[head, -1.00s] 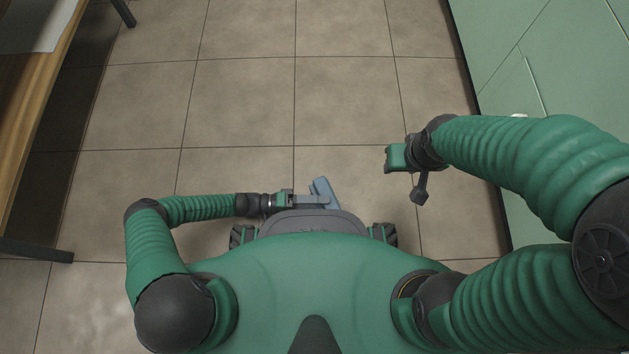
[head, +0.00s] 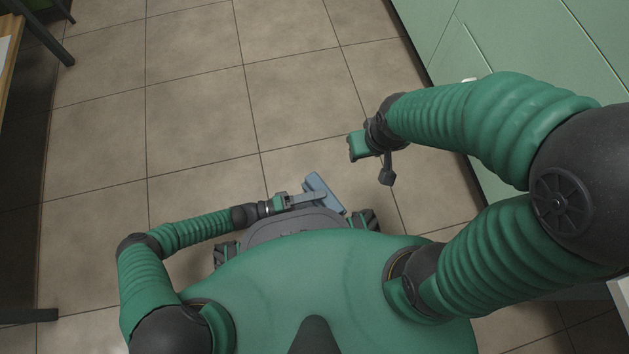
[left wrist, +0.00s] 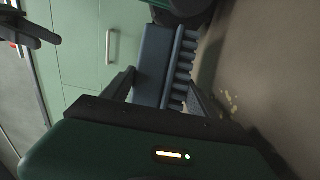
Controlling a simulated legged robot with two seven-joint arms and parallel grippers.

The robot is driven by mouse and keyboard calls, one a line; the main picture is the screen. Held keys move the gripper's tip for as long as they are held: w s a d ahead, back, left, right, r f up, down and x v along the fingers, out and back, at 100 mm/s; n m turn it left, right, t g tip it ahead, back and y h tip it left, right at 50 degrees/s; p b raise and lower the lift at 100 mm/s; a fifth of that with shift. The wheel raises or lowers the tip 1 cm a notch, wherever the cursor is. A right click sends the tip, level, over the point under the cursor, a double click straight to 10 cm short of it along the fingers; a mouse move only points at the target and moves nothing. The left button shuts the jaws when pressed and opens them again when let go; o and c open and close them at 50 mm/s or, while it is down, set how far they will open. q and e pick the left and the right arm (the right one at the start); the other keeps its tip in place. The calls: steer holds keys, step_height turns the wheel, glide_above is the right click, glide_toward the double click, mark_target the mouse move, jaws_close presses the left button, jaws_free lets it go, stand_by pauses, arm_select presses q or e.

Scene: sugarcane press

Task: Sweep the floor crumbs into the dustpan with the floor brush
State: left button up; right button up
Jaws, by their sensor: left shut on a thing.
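The floor brush (head: 322,191) has a blue-grey head and shows just in front of my base in the head view. My left gripper (head: 296,201) is shut on its handle. In the left wrist view the brush head (left wrist: 154,66) shows between the fingers, with a row of bristle tufts along its right side. Small pale crumbs (left wrist: 229,101) lie on the floor to the right of the bristles there, apart from them. My right gripper (head: 358,146) is over the floor at the right; its finger opening is unclear. I see no dustpan in either view.
Green cabinets (head: 500,60) stand along the right side. A wooden table edge (head: 8,75) and dark legs (head: 40,38) are at the left. The tiled floor (head: 200,110) ahead is clear in the head view.

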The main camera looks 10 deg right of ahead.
arm_select(q)
steer(key=shift+a+r, duration=0.2)
steer(key=shift+a, duration=3.65)
steer(key=a, duration=0.3)
steer(key=shift+s+a+r, duration=0.1)
steer(key=shift+a+r, duration=0.05)
steer(key=shift+a, duration=0.15)
steer(key=shift+d+r, duration=0.1)
steer(key=shift+r, duration=0.2)
steer(key=r+p, duration=0.5)
steer(key=shift+d+r, duration=0.15)
steer(key=shift+d, duration=0.1)
